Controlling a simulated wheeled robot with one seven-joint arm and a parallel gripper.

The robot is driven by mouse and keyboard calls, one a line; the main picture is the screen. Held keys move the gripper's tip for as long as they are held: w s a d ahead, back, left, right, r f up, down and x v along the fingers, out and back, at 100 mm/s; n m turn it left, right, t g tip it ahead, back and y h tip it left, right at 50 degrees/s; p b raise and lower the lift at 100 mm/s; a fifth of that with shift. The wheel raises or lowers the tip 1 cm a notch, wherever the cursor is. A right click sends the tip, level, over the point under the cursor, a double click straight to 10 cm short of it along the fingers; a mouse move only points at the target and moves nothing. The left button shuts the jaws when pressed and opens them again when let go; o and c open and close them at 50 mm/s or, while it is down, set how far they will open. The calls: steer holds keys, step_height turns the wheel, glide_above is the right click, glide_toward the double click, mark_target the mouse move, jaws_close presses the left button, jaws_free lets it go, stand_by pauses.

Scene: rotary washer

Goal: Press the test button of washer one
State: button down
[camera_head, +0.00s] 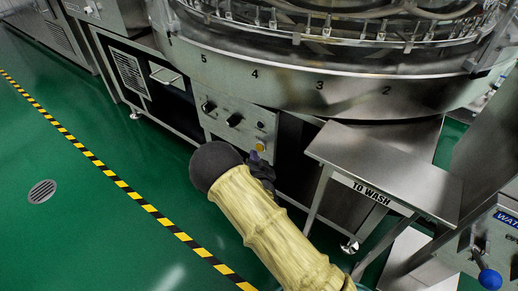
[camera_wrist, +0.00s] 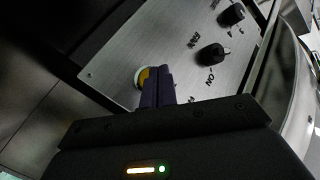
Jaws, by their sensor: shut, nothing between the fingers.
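The washer (camera_head: 300,80) is a large round steel machine with numbers along its rim. Its control panel (camera_head: 234,122) below the rim has black knobs and a yellow button (camera_head: 260,147). In the wrist view the yellow button (camera_wrist: 142,77) with a pale ring is partly hidden behind my gripper (camera_wrist: 158,82). My gripper's dark fingers are shut and empty, with the tips over or right beside the button. I cannot tell whether they touch it. In the head view my gripper (camera_head: 258,158) is just below the button, mostly hidden behind my arm.
Two black knobs (camera_wrist: 212,54) (camera_wrist: 232,14) with labels sit farther along the panel. A steel table marked "TO WASH" (camera_head: 385,170) stands close to the right of my arm. A blue-knobbed lever (camera_head: 490,279) is at lower right. Green floor with a striped line lies open at left.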

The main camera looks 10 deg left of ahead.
steer(key=shift+w, duration=0.1)
stand_by(0.7)
steer(key=shift+w+d, duration=0.2)
steer(key=shift+w, duration=0.1)
steer(key=shift+w+d, duration=0.15)
steer(key=shift+w, duration=0.25)
stand_by(1.0)
steer(key=shift+s, duration=0.1)
steer(key=shift+s+a+p, duration=0.3)
steer(key=shift+s, duration=0.4)
steer(key=s, duration=0.1)
steer(key=s+a, duration=0.1)
steer(key=s, duration=0.1)
steer(key=s+a, duration=0.1)
steer(key=shift+s+p, duration=0.3)
stand_by(0.9)
